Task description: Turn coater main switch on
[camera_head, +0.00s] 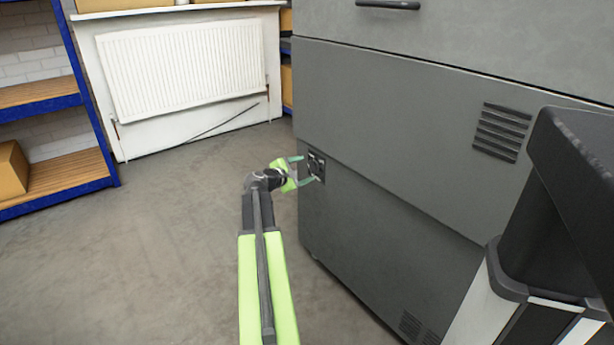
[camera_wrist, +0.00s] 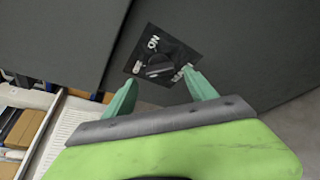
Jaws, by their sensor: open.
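The coater (camera_head: 400,140) is a large dark grey cabinet on the right in the head view. Its main switch (camera_head: 317,163) is a small black plate with a dark knob on the cabinet's side. In the wrist view the switch plate (camera_wrist: 170,48) appears tilted, with a white "ON" mark beside the dark knob (camera_wrist: 158,70). My gripper (camera_head: 306,170) has green fingers spread apart, with nothing between them. Its fingertips are close in front of the switch, and they frame the knob from below in the wrist view (camera_wrist: 160,78). I cannot tell whether they touch it.
Vents (camera_head: 501,132) and a handle (camera_head: 388,5) are on the cabinet. A white radiator (camera_head: 185,70) is on the back wall. A blue shelf unit (camera_head: 50,105) with a cardboard box (camera_head: 10,170) stands at the left. The grey floor (camera_head: 150,250) between is clear.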

